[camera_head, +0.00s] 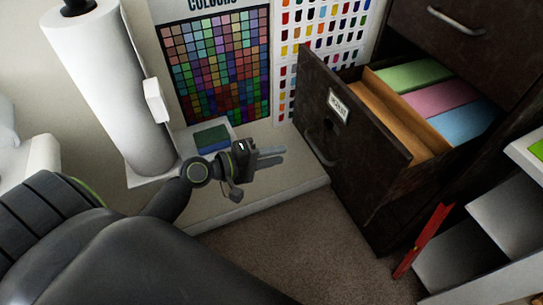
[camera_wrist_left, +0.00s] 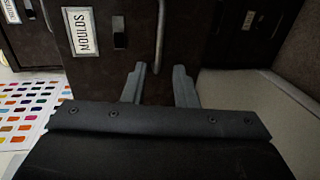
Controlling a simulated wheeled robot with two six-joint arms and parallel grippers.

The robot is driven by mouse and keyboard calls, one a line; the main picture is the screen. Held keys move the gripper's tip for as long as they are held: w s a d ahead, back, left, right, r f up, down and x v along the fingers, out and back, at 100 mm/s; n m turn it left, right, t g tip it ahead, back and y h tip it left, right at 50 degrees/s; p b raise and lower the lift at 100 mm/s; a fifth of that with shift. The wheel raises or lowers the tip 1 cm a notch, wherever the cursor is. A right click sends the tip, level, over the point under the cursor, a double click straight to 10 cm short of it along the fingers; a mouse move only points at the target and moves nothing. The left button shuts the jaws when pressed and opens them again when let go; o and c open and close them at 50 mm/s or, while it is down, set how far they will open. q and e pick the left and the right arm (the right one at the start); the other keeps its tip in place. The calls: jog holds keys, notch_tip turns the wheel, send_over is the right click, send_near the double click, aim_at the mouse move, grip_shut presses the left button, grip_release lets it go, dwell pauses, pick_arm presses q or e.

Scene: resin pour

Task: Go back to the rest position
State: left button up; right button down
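My left gripper (camera_head: 270,157) reaches out from the left arm over the light ledge, in front of the open drawer. In the left wrist view its two fingers (camera_wrist_left: 159,85) are apart with nothing between them. The dark drawer (camera_head: 345,125) is pulled out and carries a label. Its front and handle also show beyond the fingers in the left wrist view (camera_wrist_left: 115,40), where the label reads MOULDS. The fingers look apart from the handle. My right gripper is in neither view.
The open drawer holds green, pink and blue blocks (camera_head: 445,95) and jutts over the carpet (camera_head: 290,240). A large white roll (camera_head: 110,90) stands at left. A colour chart (camera_head: 215,65) is on the wall. A red object (camera_head: 425,240) leans by white shelves (camera_head: 505,220).

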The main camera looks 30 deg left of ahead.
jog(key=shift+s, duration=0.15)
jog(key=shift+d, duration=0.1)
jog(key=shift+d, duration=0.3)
